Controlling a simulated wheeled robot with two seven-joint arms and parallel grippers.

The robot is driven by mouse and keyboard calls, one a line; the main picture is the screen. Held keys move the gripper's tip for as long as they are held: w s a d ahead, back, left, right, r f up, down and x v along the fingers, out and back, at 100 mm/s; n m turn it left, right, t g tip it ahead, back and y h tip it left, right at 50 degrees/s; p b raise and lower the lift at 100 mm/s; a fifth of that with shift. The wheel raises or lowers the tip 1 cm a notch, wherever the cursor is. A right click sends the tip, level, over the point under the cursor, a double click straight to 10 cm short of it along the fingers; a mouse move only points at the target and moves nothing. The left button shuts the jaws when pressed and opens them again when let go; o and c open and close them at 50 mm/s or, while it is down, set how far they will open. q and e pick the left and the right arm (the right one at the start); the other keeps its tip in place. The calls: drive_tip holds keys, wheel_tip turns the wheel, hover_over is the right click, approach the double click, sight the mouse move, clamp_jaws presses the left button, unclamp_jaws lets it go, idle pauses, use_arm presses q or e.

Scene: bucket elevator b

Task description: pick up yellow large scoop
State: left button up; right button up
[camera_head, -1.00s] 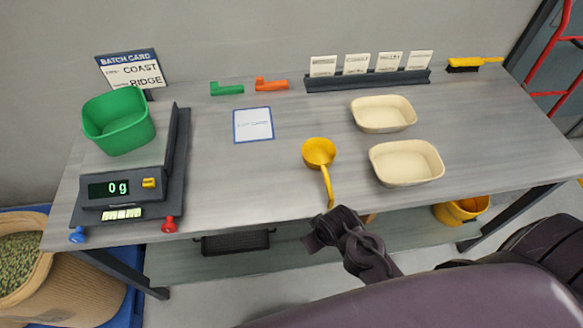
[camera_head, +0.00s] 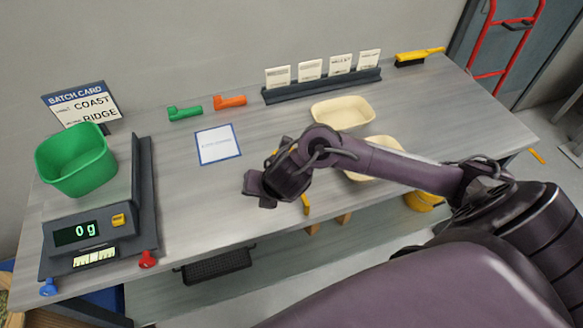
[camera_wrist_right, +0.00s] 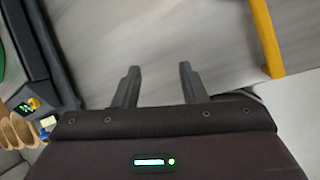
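The yellow large scoop lies on the bench, mostly hidden behind my right arm in the head view. The end of its handle (camera_head: 306,204) shows below the arm near the front edge. In the right wrist view the yellow handle (camera_wrist_right: 267,38) runs along the upper right, to the right of the fingers. My right gripper (camera_head: 258,188) is over the bench, left of the scoop. In the wrist view its two fingers (camera_wrist_right: 160,68) are apart with only grey bench between them. My left gripper is not in view.
A scale (camera_head: 90,232) with a green tub (camera_head: 76,160) stands at the left. A white card (camera_head: 218,145) lies behind my gripper. Two cream trays sit to the right, one (camera_head: 343,112) clear and one (camera_head: 372,172) partly behind my arm. Small green (camera_head: 185,112) and orange (camera_head: 230,101) scoops lie at the back.

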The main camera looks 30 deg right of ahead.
drive_tip(key=d+n, duration=0.1)
drive_tip(key=d, duration=0.2)
drive_tip(key=d+n+g+h, duration=0.1)
drive_tip(key=d+n, duration=0.1)
drive_tip(key=d, duration=0.2)
drive_tip(key=s+d+n+h, duration=0.1)
drive_tip(key=d, duration=0.2)
drive_tip(key=shift+d+r+g, duration=0.3)
drive_tip(key=shift+r, duration=0.05)
drive_tip(key=x, duration=0.7)
drive_tip(key=shift+w+d+f, duration=0.15)
drive_tip(key=shift+d+f, duration=0.05)
drive_tip(key=shift+r+h, duration=0.1)
drive_tip(key=shift+h, duration=0.2)
clamp_jaws()
